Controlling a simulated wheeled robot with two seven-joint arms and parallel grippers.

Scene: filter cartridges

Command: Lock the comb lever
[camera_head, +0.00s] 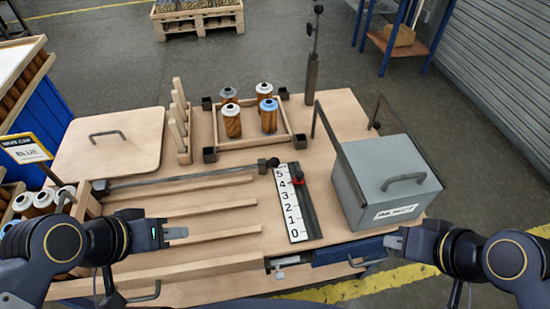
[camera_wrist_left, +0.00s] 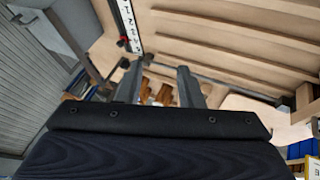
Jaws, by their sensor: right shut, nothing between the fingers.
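A long dark bar (camera_head: 190,178) with a black knob (camera_head: 273,162) at its right end lies across the back of the wooden lanes; it looks like the comb lever, though no label shows this. Its left end is by a small dark post at the lanes' left side. My left gripper (camera_head: 186,233) hovers over the front lanes, in front of the bar and apart from it. In the left wrist view its two fingers (camera_wrist_left: 158,78) stand apart with nothing between them. My right gripper (camera_head: 393,243) is shut and empty, in front of the grey box.
A number scale (camera_head: 291,205) with a red pointer stands right of the lanes. A grey handled box (camera_head: 380,180) is further right. Behind are a wooden tray (camera_head: 285,137) with several cartridges, an upright post (camera_head: 312,75) and a handled board (camera_head: 110,145). A blue drawer (camera_head: 335,254) is in front.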

